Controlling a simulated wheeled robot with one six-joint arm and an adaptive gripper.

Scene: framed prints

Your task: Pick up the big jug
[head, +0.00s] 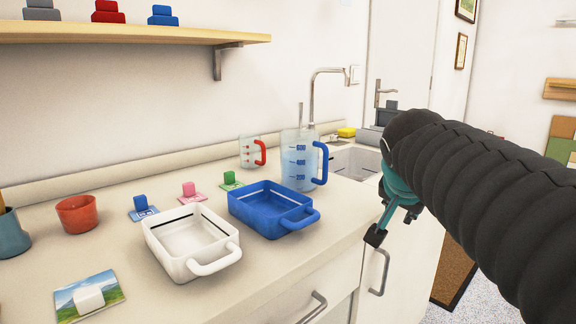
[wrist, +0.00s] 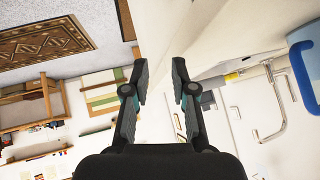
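The big jug (head: 298,160) is a clear measuring jug with blue markings and a blue handle (head: 321,164) on its right side. It stands upright on the counter near the sink in the head view, with something thin sticking up out of it. My gripper (head: 376,235) hangs in front of the counter, to the right of the jug and apart from it. In the wrist view my gripper (wrist: 160,75) is open with nothing between its fingers. A blue handle at the right edge there, likely the jug's (wrist: 305,68), is cut off by the frame.
A small jug with a red handle (head: 248,152) stands behind left of the big jug. A blue tray (head: 240,208) and a white tray (head: 160,245) lie in front. The sink (head: 352,160) and tap (head: 313,95) are behind right. A shelf (head: 130,34) overhangs the left.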

